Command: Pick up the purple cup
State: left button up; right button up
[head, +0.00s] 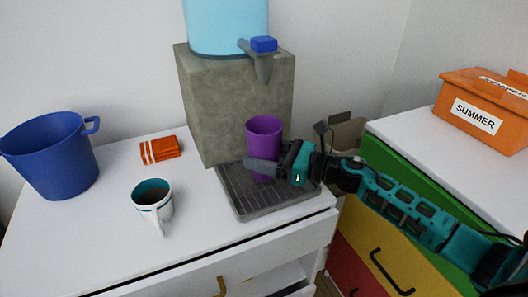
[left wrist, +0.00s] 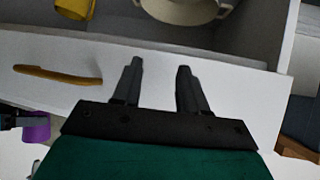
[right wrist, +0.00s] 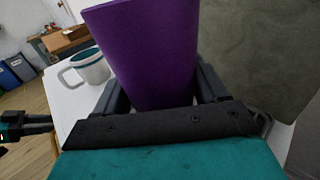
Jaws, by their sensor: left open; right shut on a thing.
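The purple cup (head: 264,132) is upright above the drip tray (head: 236,197) of the water dispenser in the head view. My right gripper (head: 268,168) comes in from the right and is shut on the lower part of the cup. In the right wrist view the purple cup (right wrist: 152,55) fills the space between the two fingers. I cannot tell whether the cup's base touches the tray. My left gripper (left wrist: 156,85) is open and empty in the left wrist view, in front of a white drawer front with a tan handle (left wrist: 57,75).
The stone-like dispenser (head: 235,105) stands behind the cup, its tap (head: 262,60) overhead. A white and teal mug (head: 153,202), an orange striped cloth (head: 160,149) and a blue bucket (head: 52,155) are to the left. An orange SUMMER box (head: 484,110) is at right.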

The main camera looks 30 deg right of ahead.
jog(key=shift+r, duration=0.1)
jog(key=c, duration=0.7)
